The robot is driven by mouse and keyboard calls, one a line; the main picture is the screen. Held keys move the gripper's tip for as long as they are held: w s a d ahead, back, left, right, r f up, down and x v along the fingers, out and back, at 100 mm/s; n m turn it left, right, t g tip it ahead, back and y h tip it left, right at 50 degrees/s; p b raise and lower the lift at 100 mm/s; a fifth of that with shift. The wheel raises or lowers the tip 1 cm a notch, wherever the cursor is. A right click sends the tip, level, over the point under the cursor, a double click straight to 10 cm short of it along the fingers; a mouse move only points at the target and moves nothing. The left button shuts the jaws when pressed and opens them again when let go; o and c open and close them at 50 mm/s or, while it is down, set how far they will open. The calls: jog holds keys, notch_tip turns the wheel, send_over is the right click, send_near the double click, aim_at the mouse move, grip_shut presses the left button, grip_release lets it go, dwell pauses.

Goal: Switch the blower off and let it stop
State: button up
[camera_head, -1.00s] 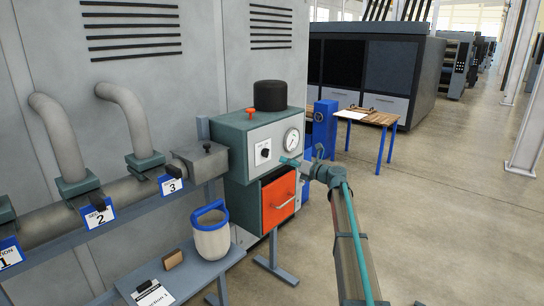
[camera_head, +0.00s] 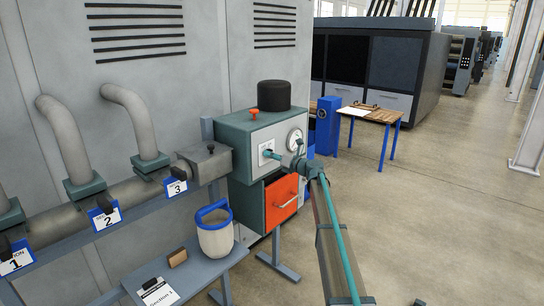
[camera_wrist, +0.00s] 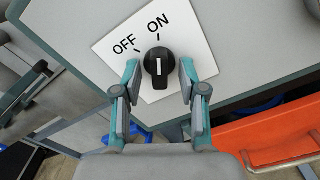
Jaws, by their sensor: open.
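The blower (camera_head: 238,137) is a green and grey box with a black cylinder on top, against the large grey cabinet. Its black rotary knob (camera_wrist: 158,66) sits on a white plate (camera_wrist: 110,42) marked OFF and ON. In the head view my gripper (camera_head: 269,154) is at the blower's front and hides the knob. The round gauge (camera_head: 295,139) is partly visible; its reading is too small to tell.
An orange drawer front (camera_head: 281,200) with a handle is below the panel. A red-orange knob (camera_head: 254,112) stands on the blower's top. A white bucket with blue rim (camera_head: 216,238) stands on the shelf to the left. Open floor lies to the right.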

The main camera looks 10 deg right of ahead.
grip_shut()
jog(key=shift+f+n+b, duration=0.1)
jog(key=shift+n+b, duration=0.2)
jog(key=shift+b, duration=0.15)
jog(key=shift+w+d+n+b, duration=0.1)
jog(key=shift+n+b, duration=2.75)
jog(key=shift+b, duration=0.1)
jog(key=shift+w+d+n+b, duration=0.1)
jog(key=shift+n+b, duration=2.75)
jog(key=shift+b, duration=0.05)
